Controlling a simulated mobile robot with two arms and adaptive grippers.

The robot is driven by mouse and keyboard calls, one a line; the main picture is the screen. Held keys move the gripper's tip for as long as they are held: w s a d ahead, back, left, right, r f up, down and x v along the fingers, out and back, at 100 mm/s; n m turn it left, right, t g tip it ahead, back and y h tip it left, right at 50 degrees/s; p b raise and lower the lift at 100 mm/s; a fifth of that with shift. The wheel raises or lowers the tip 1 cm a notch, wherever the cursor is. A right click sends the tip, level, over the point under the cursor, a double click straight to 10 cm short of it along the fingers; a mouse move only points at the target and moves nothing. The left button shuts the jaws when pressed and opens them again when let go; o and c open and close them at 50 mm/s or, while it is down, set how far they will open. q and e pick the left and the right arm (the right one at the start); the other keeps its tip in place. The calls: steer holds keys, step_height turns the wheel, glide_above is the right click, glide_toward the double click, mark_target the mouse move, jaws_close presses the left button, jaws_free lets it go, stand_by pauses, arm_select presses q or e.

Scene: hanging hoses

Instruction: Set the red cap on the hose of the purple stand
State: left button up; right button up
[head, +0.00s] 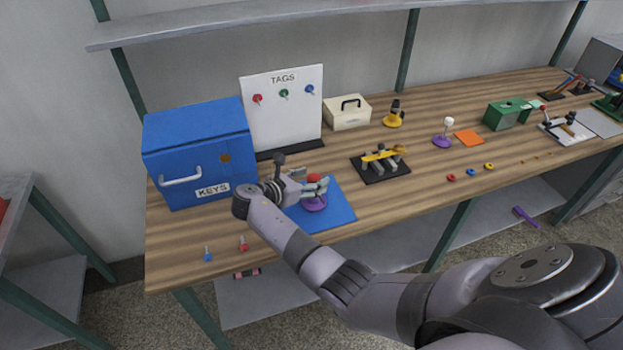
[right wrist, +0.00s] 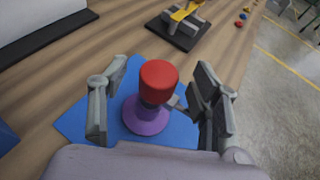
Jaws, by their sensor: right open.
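The red cap (right wrist: 158,80) sits upright on top of the purple stand (right wrist: 147,120), whose round base rests on the blue mat (right wrist: 78,122). The red cap also shows in the head view (head: 314,177), above the purple stand (head: 314,205). My right gripper (right wrist: 160,97) is open, with one finger on each side of the cap and visible gaps to it. A small grey piece shows between the cap and the right-hand finger. Any hose under the cap is hidden. The right gripper in the head view (head: 316,187) partly covers the stand. My left gripper is not in view.
A blue keys box (head: 200,150) and a tags board (head: 283,110) stand behind my right gripper. A black rack with a yellow tool (head: 382,163) is to its right. Another purple-based stand with a white top (head: 442,138) is farther right. Bare wood lies between them.

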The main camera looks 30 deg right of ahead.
steer(key=v, duration=1.1)
steer(key=shift+a, duration=0.15)
steer(key=shift+r, duration=0.1)
